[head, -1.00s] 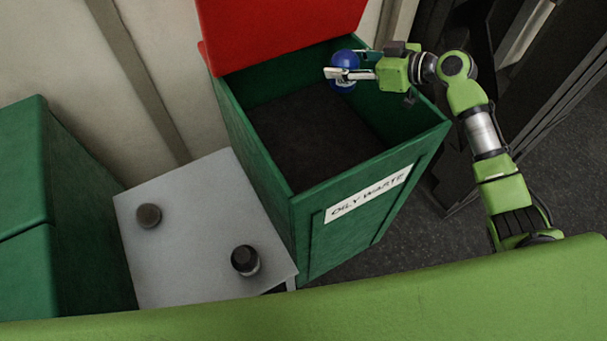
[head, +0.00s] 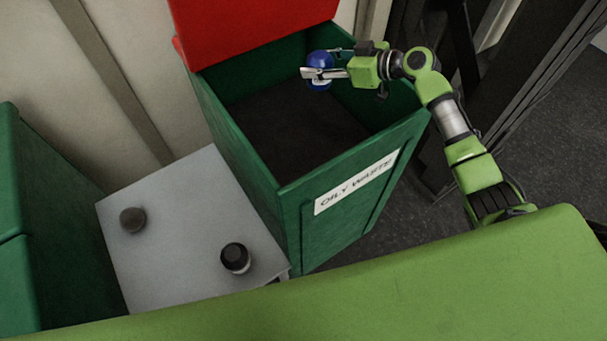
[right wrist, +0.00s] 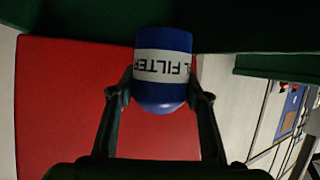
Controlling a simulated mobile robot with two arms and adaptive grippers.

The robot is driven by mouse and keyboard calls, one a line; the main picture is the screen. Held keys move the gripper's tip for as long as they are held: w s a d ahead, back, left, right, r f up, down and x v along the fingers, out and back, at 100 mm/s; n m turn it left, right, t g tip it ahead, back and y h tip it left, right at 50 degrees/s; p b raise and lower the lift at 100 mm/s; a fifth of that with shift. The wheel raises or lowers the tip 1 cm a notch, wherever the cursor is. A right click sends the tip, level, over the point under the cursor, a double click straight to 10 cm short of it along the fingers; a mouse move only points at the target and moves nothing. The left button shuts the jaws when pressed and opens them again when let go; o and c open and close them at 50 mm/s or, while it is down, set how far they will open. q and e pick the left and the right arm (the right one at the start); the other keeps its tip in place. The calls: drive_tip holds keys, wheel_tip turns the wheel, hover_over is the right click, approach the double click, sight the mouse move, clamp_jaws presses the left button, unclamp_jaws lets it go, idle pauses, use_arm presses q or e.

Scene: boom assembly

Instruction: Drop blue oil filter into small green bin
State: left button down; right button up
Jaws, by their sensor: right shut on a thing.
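The blue oil filter (head: 319,62), with a white label band, is held by my right gripper (head: 325,72). In the right wrist view the filter (right wrist: 163,88) sits between the two fingers of the gripper (right wrist: 160,95), with part of the word "FILTER" readable. The green bin (head: 345,205) has a white "OILY WASTE" label and a raised red lid (head: 250,25). The filter and gripper appear over the bin's opening, near its back right side. The filter's exact height against the rim is hard to tell. My left gripper is not in view.
A grey table (head: 180,275) stands left of the bin. It bears a dark round item (head: 132,219) and a black-topped cylinder (head: 236,257). Another green container (head: 60,230) is at the far left. Dark metal framework (head: 500,90) stands on the right.

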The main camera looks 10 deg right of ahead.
drive_tip(key=shift+r, duration=0.1)
drive_tip(key=o, duration=1.4)
drive_tip(key=shift+s+d, duration=0.2)
drive_tip(key=v, duration=1.1)
drive_tip(key=shift+s+d+r, duration=0.1)
drive_tip(key=shift+s+r, duration=0.1)
